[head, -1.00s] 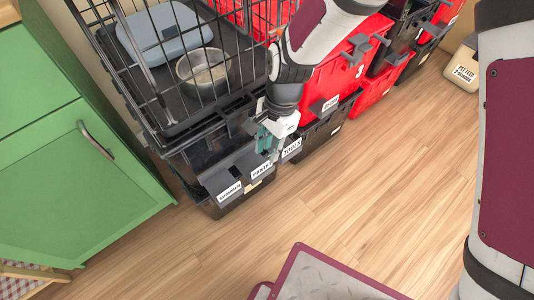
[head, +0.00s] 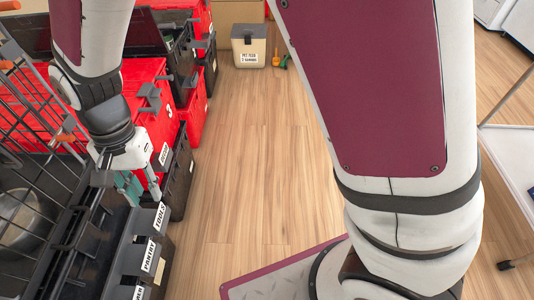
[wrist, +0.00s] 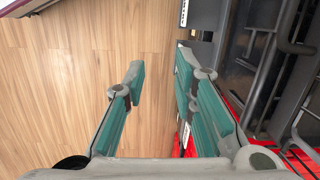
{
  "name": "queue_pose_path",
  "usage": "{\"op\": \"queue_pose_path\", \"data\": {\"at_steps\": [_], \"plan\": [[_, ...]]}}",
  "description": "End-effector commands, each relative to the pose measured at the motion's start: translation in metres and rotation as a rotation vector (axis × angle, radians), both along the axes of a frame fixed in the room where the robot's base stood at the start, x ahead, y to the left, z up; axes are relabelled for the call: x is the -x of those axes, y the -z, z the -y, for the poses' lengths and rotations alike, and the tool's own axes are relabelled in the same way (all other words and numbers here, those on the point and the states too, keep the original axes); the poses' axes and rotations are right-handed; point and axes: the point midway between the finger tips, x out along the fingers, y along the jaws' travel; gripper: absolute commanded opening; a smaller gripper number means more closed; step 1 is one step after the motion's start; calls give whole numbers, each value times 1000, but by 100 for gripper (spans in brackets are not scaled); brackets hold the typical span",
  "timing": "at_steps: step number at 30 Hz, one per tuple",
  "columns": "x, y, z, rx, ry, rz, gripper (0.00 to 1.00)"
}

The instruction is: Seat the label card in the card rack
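My gripper (head: 142,190) hangs beside the front of the stacked totes in the head view. In the wrist view its teal fingers (wrist: 160,78) stand apart with only floor between them. A dark grey rack-like ledge (head: 122,255) runs along the front of the near black tote. It bears white cards lettered TOOLS (head: 160,215) and PANTRY (head: 148,254), and a third card (head: 138,293) cut by the lower edge. The TOOLS card is closest to my gripper. A white label (wrist: 184,13) shows at the top of the wrist view. I cannot tell whether any card is loose.
A wire crate (head: 40,130) with a metal bowl (head: 20,215) stands at left. Red totes (head: 140,75) and black totes line the left side behind my gripper. A feed bin (head: 248,48) stands at the back. The wooden floor (head: 240,170) in the middle is clear.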

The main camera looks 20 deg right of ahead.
Motion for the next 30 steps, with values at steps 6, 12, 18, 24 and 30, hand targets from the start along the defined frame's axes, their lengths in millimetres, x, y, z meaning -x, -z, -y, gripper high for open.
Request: {"op": "queue_pose_path", "data": {"at_steps": [6, 12, 18, 24, 30], "plan": [[4, -82, 98, 0, -76, 63, 25], [38, -132, 178, 11, -142, 103, 25], [94, -160, 244, 27, -201, 132, 25], [155, -168, 286, 40, -255, 151, 25], [191, -164, 301, 45, -290, 157, 25]]}}
